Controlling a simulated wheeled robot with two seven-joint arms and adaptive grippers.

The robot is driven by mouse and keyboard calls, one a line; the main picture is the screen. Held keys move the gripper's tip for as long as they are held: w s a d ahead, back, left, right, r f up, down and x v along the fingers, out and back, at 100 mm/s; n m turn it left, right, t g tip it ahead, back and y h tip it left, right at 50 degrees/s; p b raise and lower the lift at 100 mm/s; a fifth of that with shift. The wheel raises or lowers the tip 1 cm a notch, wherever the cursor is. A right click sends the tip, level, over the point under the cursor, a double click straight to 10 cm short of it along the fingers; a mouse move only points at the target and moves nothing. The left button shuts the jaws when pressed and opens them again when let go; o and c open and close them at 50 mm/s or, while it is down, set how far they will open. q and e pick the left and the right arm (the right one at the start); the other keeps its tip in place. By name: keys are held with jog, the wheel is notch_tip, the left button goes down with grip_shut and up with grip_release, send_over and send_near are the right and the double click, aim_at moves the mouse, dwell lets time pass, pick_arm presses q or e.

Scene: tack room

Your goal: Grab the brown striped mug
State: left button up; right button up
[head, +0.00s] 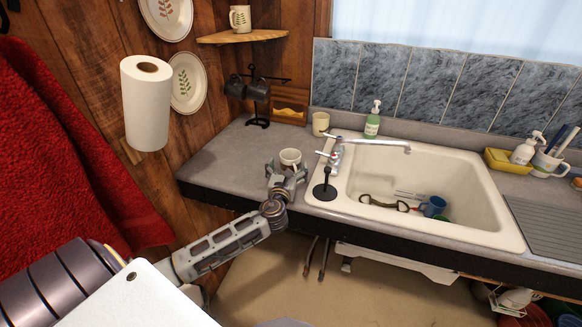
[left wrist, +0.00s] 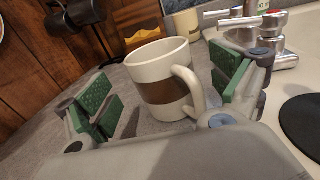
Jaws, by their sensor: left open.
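The brown striped mug (left wrist: 158,84) is cream white with a broad brown band. It stands upright on the grey counter, its handle toward the right and near side in the left wrist view. In the head view the mug (head: 290,157) is beside the sink's left edge, its lower part hidden by my gripper. My left gripper (head: 288,176) is open at the mug. In the left wrist view its green-padded fingers (left wrist: 170,105) stand apart on either side of the mug, with gaps visible between pads and mug. My right gripper is not in view.
The sink (head: 470,205) with its faucet (head: 370,146) and a black plunger-like item (head: 325,186) is close on the right. A cream cup (head: 320,123) stands behind. A black mug stand (head: 257,95) is at the back left. The counter (head: 225,160) left of the mug is clear.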

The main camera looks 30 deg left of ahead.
aim_at(289, 165)
pick_arm(q)
jog(key=shift+x, duration=1.9)
jog(key=shift+f, duration=0.1)
jog(key=shift+c, duration=0.3)
jog(key=c, duration=1.2)
